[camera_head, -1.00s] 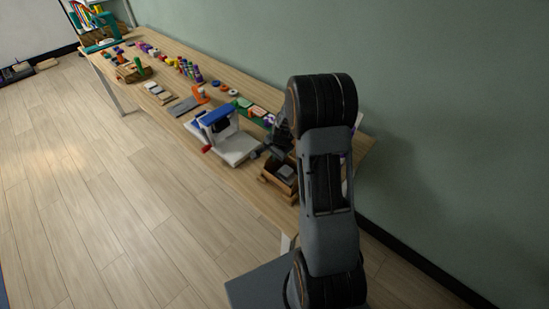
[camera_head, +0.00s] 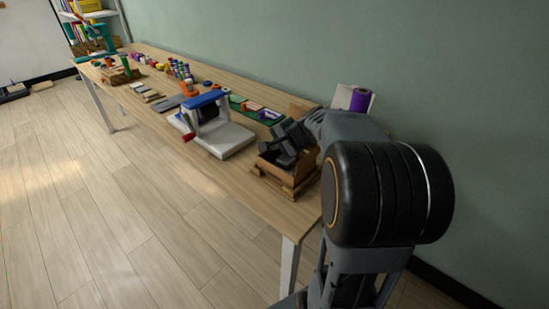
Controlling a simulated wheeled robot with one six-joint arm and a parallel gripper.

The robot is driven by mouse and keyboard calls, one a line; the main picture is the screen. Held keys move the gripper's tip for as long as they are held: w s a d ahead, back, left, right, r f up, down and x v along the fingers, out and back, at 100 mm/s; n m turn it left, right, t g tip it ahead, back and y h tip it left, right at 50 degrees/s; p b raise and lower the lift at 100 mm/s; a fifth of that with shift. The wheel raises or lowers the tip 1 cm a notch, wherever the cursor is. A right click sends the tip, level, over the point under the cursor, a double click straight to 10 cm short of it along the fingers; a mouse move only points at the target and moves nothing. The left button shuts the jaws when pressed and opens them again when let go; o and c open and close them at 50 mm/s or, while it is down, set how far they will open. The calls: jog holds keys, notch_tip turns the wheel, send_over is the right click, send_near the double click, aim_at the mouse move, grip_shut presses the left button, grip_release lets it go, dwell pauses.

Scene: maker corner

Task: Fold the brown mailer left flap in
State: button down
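The brown mailer (camera_head: 272,182) is an open brown box at the near right end of the wooden table. A brown panel (camera_head: 298,112) stands up behind it, possibly one of its flaps. My gripper (camera_head: 283,148) is dark grey and sits at the mailer's opening, over its upper left part. It hides much of the inside and the flaps, so I cannot tell how the left flap lies. The fingers blend together at this size, and I cannot tell whether they are open or touching the mailer.
A white and blue machine (camera_head: 222,135) stands just left of the mailer. A purple roll (camera_head: 361,100) stands behind, near the wall. Several small coloured items line the far table (camera_head: 240,178). The floor in front is clear.

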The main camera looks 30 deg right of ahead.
jog(key=shift+t+b, duration=0.3)
jog(key=shift+b, duration=0.8)
jog(key=c, duration=1.8)
grip_release()
jog(key=o, duration=0.4)
jog(key=shift+o, duration=0.2)
jog(key=shift+r, duration=0.2)
jog(key=r+p, duration=0.1)
jog(key=r, duration=0.1)
jog(key=r+p, duration=0.1)
jog(key=r, duration=0.1)
jog(key=shift+s, duration=0.4)
jog(key=s+a+r+p, duration=0.2)
jog(key=s+r, duration=0.6)
jog(key=s, duration=0.5)
jog(key=shift+a+r, duration=0.25)
jog(key=shift+a, duration=0.3)
jog(key=shift+p, duration=0.3)
